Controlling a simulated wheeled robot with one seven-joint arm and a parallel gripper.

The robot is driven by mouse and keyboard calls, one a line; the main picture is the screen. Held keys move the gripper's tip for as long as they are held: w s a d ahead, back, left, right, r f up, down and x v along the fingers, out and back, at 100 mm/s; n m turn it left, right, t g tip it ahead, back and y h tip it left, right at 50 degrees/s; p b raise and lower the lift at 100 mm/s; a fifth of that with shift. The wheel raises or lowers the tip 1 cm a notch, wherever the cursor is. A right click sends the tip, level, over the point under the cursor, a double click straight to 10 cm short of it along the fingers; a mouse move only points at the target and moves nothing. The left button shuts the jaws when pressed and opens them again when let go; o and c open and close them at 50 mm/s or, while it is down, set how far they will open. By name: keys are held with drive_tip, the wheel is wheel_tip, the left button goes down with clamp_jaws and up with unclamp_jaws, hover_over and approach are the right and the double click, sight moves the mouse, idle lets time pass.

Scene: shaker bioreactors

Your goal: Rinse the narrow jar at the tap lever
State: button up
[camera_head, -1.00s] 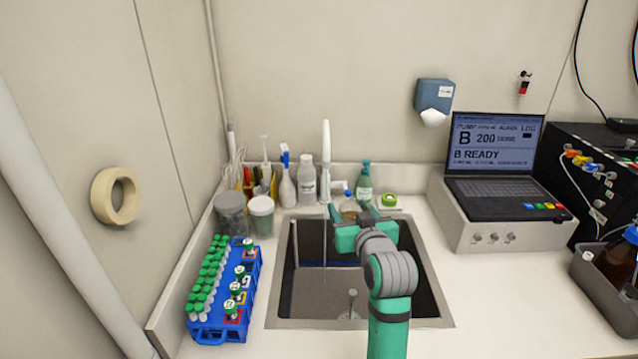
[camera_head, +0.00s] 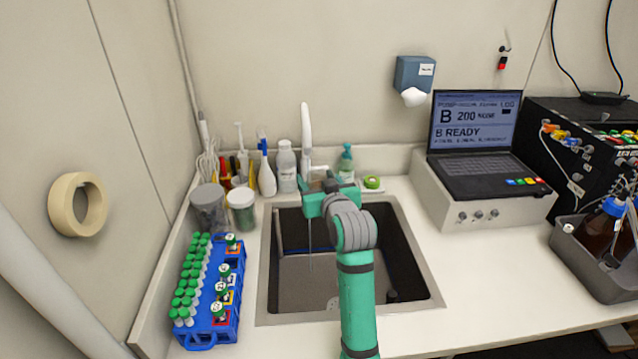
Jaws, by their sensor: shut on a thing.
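My gripper (camera_head: 325,188) is shut on the narrow jar (camera_head: 322,182), above the back part of the sink. Little of the jar shows between the green fingers, so I cannot tell its tilt or contents. The white tap (camera_head: 306,135) rises behind the sink, just left of my gripper. A thin stream of water (camera_head: 310,245) falls from around the tap into the sink. The tap lever is not clear behind my gripper. I cannot tell whether the stream meets the jar.
The sink (camera_head: 275,300) is below my arm. A blue rack (camera_head: 203,330) of green-capped tubes and two lidded jars (camera_head: 241,210) stand left. Bottles (camera_head: 286,168) line the back. A laptop (camera_head: 475,140) stands right, with free counter (camera_head: 480,270) before it.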

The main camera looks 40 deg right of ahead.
drive_tip(key=x, duration=0.9)
drive_tip(key=shift+w+a, duration=0.2)
drive_tip(key=shift+w, duration=0.1)
drive_tip(key=shift+d, duration=0.1)
idle(0.6)
drive_tip(key=shift+s+d, duration=0.2)
drive_tip(key=shift+d, duration=0.3)
drive_tip(key=shift+a, duration=0.2)
drive_tip(key=shift+w+a, duration=0.2)
drive_tip(key=shift+a, duration=0.2)
drive_tip(key=shift+d, duration=0.15)
drive_tip(key=shift+s+d, duration=0.2)
drive_tip(key=shift+d, duration=0.25)
